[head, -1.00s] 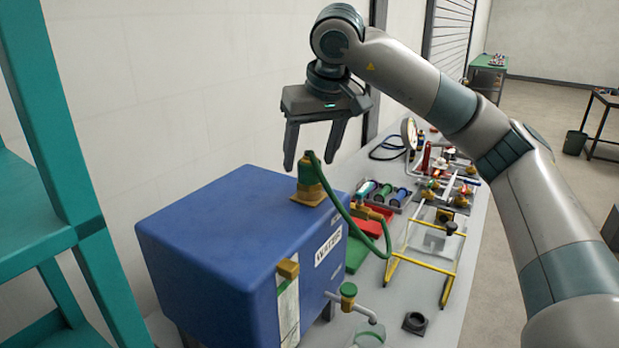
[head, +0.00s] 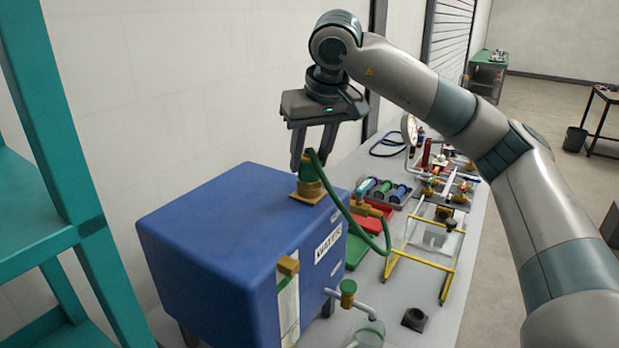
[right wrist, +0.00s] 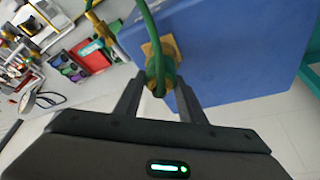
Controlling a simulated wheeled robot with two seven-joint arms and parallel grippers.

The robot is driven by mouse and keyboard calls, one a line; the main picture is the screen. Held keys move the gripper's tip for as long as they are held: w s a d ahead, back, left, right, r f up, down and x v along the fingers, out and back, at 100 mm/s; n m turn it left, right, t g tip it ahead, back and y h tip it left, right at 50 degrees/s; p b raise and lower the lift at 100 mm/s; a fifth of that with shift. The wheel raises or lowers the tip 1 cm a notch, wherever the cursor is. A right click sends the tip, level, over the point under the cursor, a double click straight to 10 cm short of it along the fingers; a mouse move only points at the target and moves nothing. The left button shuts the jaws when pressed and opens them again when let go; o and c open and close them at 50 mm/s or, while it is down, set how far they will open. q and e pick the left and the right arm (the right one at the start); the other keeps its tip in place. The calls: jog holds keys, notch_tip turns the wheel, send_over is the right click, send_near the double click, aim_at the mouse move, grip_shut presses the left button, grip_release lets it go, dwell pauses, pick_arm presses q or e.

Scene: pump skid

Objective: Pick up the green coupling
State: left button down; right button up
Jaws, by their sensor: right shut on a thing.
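The green coupling (head: 310,168) stands upright on a brass fitting (head: 308,192) on top of the blue tank (head: 215,215). A green hose (head: 350,212) runs from it. My right gripper (head: 311,160) is above the tank, pointing down, with its fingers on either side of the coupling and shut on it. The right wrist view shows the coupling (right wrist: 160,72) between the fingertips, with the hose crossing in front and hiding part of it. My left gripper is not in view.
A teal frame (head: 70,190) stands at the left. Behind the tank, the bench holds a red tray (head: 368,219), a tray of colored cylinders (head: 384,192) and a yellow frame (head: 425,259). A tap (head: 348,290) sticks out from the tank's right side.

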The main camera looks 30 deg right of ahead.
jog(key=shift+r, duration=0.1)
jog(key=shift+r+b, duration=0.35)
jog(key=shift+r, duration=0.1)
jog(key=r, duration=0.1)
jog(key=r+b, duration=0.1)
jog(key=r, duration=0.1)
jog(key=shift+d+r+b, duration=0.1)
jog(key=shift+d+b, duration=0.15)
jog(key=shift+b, duration=0.1)
jog(key=d+r+b, duration=0.1)
jog(key=d+r, duration=0.5)
jog(key=d, duration=0.5)
jog(key=shift+s+r+b, duration=0.25)
jog(key=shift+r+b, duration=0.1)
jog(key=shift+r, duration=0.1)
